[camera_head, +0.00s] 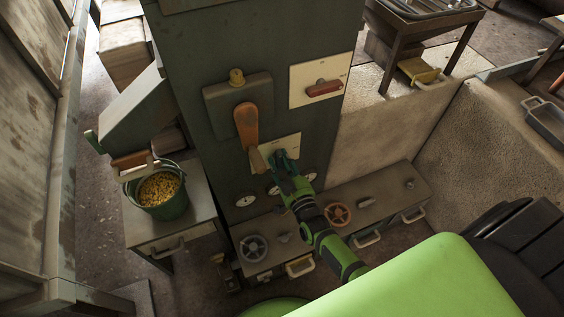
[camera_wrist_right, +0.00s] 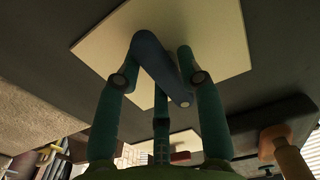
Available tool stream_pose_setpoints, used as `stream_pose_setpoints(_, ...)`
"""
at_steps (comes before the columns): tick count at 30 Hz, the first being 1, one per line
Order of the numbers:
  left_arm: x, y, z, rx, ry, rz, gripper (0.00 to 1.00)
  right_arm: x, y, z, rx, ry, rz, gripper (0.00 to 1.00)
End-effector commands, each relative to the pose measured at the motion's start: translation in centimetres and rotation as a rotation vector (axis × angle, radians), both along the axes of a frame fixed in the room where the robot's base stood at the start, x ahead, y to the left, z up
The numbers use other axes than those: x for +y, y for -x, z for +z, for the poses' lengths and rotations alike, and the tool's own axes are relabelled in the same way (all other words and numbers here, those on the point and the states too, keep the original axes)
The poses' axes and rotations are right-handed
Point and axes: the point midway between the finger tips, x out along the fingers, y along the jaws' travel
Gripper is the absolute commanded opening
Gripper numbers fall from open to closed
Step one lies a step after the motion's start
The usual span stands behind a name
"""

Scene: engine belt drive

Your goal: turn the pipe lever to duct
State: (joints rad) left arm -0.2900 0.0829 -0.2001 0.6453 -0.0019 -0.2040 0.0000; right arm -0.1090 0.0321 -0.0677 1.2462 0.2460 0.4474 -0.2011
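The lever, a dark blue bar (camera_wrist_right: 160,66), sits on a square cream plate (camera_wrist_right: 205,40) in the right wrist view and slants across it. My right gripper (camera_wrist_right: 160,75) is at this lever, its green fingers spread on both sides of it; one finger overlaps the lever's lower part, and firm contact is unclear. In the head view the right gripper (camera_head: 281,158) covers most of the lever in front of the cream plate (camera_head: 290,143) on the dark green cabinet. The plate's lettering is too small to read. My left gripper is not in view.
A large orange-handled lever (camera_head: 247,125) hangs close to the left of the gripper. A red lever (camera_head: 324,88) on another cream plate is above right. Gauges and a low bench with handwheels (camera_head: 337,214) lie below. A green bucket (camera_head: 163,192) stands at left.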

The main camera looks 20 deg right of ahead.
Motion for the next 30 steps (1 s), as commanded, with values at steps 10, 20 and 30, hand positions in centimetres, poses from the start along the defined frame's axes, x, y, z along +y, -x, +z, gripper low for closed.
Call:
stream_pose_setpoints(10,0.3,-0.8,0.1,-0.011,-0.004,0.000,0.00,0.0,0.1,-0.1,0.002,-0.001,0.000,0.54)
stream_pose_setpoints(20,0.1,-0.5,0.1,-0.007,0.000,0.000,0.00,0.2,5.0,-0.2,0.006,-0.001,0.000,0.54)
stream_pose_setpoints(30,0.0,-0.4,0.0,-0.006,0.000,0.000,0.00,0.4,11.0,-0.1,0.002,-0.001,0.000,0.54)
